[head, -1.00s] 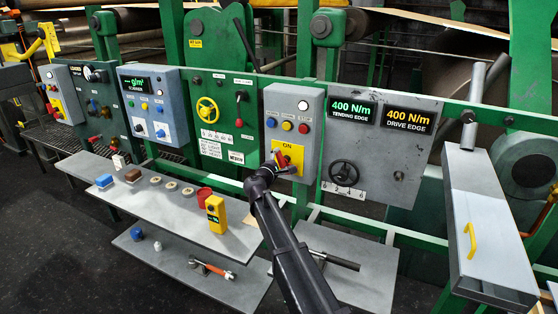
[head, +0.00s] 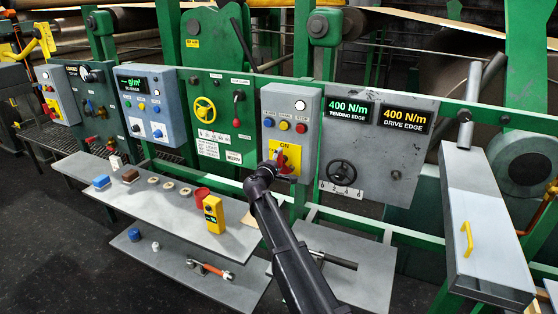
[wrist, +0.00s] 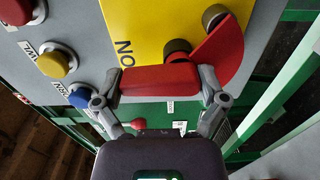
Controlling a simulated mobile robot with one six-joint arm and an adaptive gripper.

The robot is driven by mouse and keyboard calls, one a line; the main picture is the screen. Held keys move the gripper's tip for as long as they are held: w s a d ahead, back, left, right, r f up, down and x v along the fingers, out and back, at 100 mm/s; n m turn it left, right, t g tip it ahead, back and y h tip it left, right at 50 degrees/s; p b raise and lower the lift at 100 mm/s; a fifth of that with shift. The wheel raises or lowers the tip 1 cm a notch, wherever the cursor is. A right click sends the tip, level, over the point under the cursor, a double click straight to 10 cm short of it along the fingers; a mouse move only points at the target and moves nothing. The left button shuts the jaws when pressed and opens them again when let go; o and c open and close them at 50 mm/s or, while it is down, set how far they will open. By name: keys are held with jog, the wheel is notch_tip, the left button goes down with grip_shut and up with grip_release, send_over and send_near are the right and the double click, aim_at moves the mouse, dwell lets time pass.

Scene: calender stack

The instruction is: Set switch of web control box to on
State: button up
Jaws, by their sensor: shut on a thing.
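In the wrist view, the yellow panel (wrist: 145,25) fills the top, with the letters ON turned sideways. My gripper (wrist: 160,88) is shut on the switch's red handle (wrist: 155,82), one finger at each end. In the head view my gripper (head: 272,167) partly hides the switch, so its exact setting is unclear.
A yellow handheld device (head: 214,214) and a red cup stand on the grey shelf (head: 170,205) at lower left. The tension panel with a handwheel (head: 341,173) is just right of the box. A green rail (wrist: 277,90) runs close beside my gripper.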

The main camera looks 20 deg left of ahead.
jog(key=o, duration=0.8)
jog(key=shift+s, duration=0.2)
jog(key=s, duration=0.7)
jog(key=s+a, duration=0.1)
jog(key=s, duration=0.3)
jog(key=shift+s, duration=0.3)
